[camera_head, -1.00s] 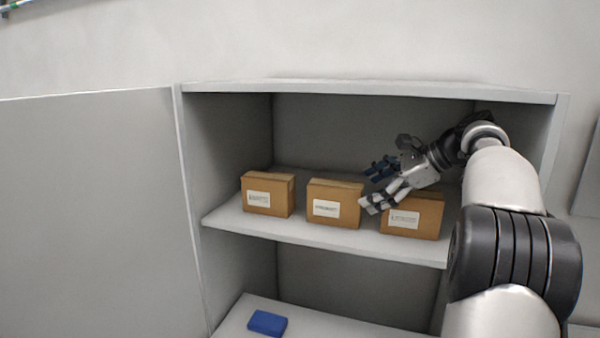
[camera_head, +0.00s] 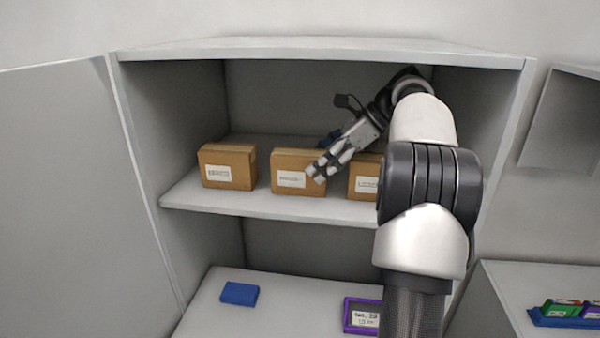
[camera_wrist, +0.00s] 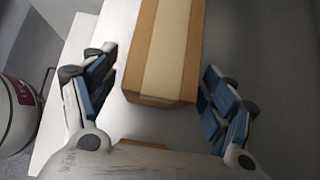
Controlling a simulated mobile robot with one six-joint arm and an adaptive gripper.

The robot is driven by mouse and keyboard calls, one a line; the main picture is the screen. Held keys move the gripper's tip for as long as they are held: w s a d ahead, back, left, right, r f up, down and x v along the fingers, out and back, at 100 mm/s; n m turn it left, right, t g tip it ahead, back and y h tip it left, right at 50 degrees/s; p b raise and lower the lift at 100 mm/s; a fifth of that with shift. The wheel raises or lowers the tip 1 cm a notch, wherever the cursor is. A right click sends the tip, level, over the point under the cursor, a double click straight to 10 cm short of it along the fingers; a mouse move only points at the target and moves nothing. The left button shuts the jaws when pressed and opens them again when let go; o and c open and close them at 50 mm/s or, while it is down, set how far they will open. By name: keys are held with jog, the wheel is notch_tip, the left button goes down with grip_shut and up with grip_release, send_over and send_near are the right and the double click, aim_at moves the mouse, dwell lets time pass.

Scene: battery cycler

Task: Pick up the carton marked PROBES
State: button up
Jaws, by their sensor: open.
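Three brown cartons with white labels stand in a row on the upper shelf: a left carton (camera_head: 228,166), a middle carton (camera_head: 292,180) and a right carton (camera_head: 362,186). The label print is too small to read, so I cannot tell which is marked PROBES. My gripper (camera_head: 323,156) is open at the right end of the middle carton, one finger in front of it and the other behind. In the wrist view, a carton (camera_wrist: 165,50) with a pale tape strip lies between the open fingers of my gripper (camera_wrist: 156,64), with gaps on both sides. The right carton is partly hidden by my arm.
The cabinet's upper shelf (camera_head: 240,207) has side walls and a top panel (camera_head: 320,50) close above my arm. On the lower shelf are a blue box (camera_head: 240,293) and a purple-edged device (camera_head: 361,316). A blue tray (camera_head: 560,317) stands at far right.

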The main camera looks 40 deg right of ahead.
aim_at(300, 167)
jog(key=w+a, duration=0.1)
jog(key=w+a+f, duration=0.1)
jog(key=w+a, duration=0.1)
jog(key=shift+w+a+f, duration=0.1)
jog(key=shift+w+f, duration=0.15)
jog(key=shift+f, duration=0.05)
jog(key=shift+w+f, duration=0.15)
jog(key=shift+f, duration=0.1)
jog(key=c, duration=1.1)
jog(key=shift+r, duration=0.1)
